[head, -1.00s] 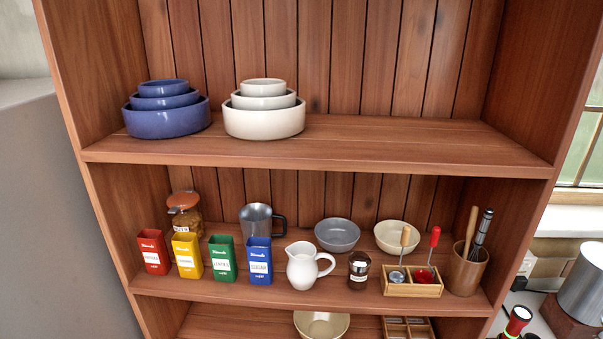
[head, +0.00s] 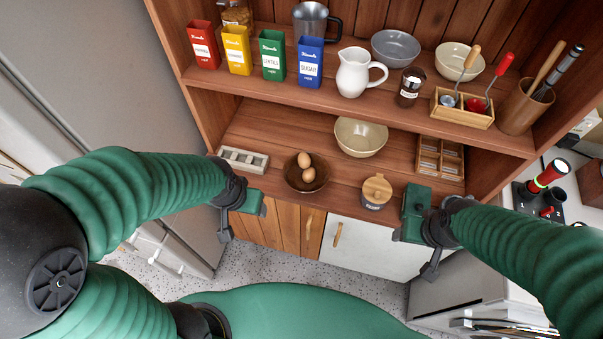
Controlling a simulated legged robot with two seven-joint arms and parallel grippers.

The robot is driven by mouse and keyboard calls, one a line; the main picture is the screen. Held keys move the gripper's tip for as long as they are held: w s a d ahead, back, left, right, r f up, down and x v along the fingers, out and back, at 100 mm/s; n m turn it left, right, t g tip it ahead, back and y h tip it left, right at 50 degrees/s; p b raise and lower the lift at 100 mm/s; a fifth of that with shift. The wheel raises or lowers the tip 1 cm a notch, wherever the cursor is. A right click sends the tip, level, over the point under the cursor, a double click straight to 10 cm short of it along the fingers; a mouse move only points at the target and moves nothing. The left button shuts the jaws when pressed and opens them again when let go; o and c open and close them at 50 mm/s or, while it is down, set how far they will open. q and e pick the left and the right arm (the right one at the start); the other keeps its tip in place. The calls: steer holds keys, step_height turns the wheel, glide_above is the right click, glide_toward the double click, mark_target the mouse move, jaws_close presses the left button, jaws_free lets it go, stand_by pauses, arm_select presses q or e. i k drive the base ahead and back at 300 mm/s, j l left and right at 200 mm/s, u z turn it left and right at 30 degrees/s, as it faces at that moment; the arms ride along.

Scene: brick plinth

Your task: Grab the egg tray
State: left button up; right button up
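A pale tray with a row of compartments (head: 243,152) sits on the lower wooden shelf at the left, near its front edge; its compartments look empty. A dark brown bowl (head: 306,186) to its right holds two brown eggs (head: 304,160). My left gripper (head: 258,207) is just below and in front of the pale tray, apart from it as far as I can see. My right gripper (head: 408,220) is at the shelf's front edge on the right, beside a lidded jar. The fingers are too small to tell open from shut.
A cream bowl (head: 361,137) stands behind the eggs. A wooden-lidded jar (head: 376,192) and a wooden divided box (head: 440,158) are to the right. The shelf above (head: 330,101) carries canisters, a jug and bowls. A cabinet with a white door (head: 365,249) is below.

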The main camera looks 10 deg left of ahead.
mark_target(247, 161)
steer(key=j+u, duration=0.25)
steer(key=u, duration=0.2)
steer(key=k+j+u, duration=0.1)
steer(key=j+u, duration=0.2)
steer(key=u, duration=0.15)
steer(key=j+u, duration=0.3)
steer(key=u, duration=0.15)
steer(key=i+j+z, duration=0.25)
steer(key=j+z, duration=0.25)
steer(key=i+j+z, duration=0.15)
steer(key=j, duration=0.25)
steer(key=i, duration=0.1)
